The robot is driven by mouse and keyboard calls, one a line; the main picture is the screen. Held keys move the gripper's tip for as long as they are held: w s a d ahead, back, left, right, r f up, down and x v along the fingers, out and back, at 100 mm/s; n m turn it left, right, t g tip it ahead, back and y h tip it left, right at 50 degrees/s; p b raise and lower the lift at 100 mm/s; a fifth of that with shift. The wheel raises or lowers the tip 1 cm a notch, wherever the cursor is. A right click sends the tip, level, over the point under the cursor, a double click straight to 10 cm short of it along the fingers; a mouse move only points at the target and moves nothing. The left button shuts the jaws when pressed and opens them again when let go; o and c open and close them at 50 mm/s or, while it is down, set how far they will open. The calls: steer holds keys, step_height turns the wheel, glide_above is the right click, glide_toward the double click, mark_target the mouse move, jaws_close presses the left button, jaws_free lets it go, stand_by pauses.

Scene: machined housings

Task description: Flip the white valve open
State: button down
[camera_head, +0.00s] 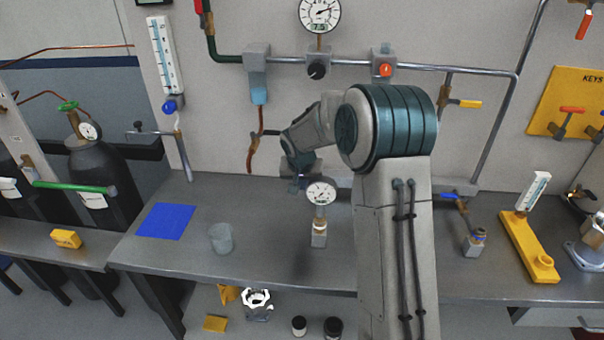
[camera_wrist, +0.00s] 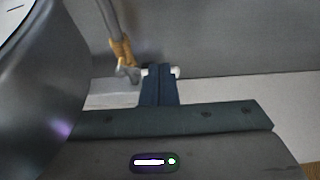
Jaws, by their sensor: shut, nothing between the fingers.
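My gripper (camera_wrist: 159,68) is shut and empty, its two dark blue fingers side by side. In the wrist view a small white piece, which looks like the white valve's handle (camera_wrist: 177,71), shows on both sides of the fingertips. Its middle is hidden by the fingers; I cannot tell whether they touch it. A brass fitting (camera_wrist: 122,50) on a grey pipe, with a grey metal end, is just left of it. In the head view my gripper (camera_head: 299,181) is low near the wall at the back of the bench, and I cannot make out the white valve there.
A pressure gauge (camera_head: 320,197) on a small block stands on the bench in front of my gripper. A copper pipe (camera_head: 253,150) hangs on the wall to the left. A clear beaker (camera_head: 221,238) and a blue mat (camera_head: 166,221) are further left.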

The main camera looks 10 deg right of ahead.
steer(key=shift+x, duration=1.05)
steer(key=shift+w+a+m+b, duration=0.15)
steer(key=shift+w+m+b, duration=0.25)
steer(key=shift+m+b, duration=0.5)
steer(key=w+m+h+b, duration=0.1)
steer(key=m+b, duration=0.1)
steer(key=b, duration=0.1)
steer(key=shift+w+f+m+g+b, duration=0.15)
steer(key=shift+w+m+g+b, duration=0.15)
steer(key=shift+w+g+b, duration=0.1)
steer(key=shift+w+d+r+b, duration=0.1)
steer(key=shift+w+d+b, duration=0.15)
steer(key=shift+w, duration=0.35)
steer(key=shift+w+d+r+b, duration=0.15)
steer(key=shift+w+d, duration=0.15)
steer(key=shift+w, duration=0.3)
steer(key=shift+w+d+f, duration=0.1)
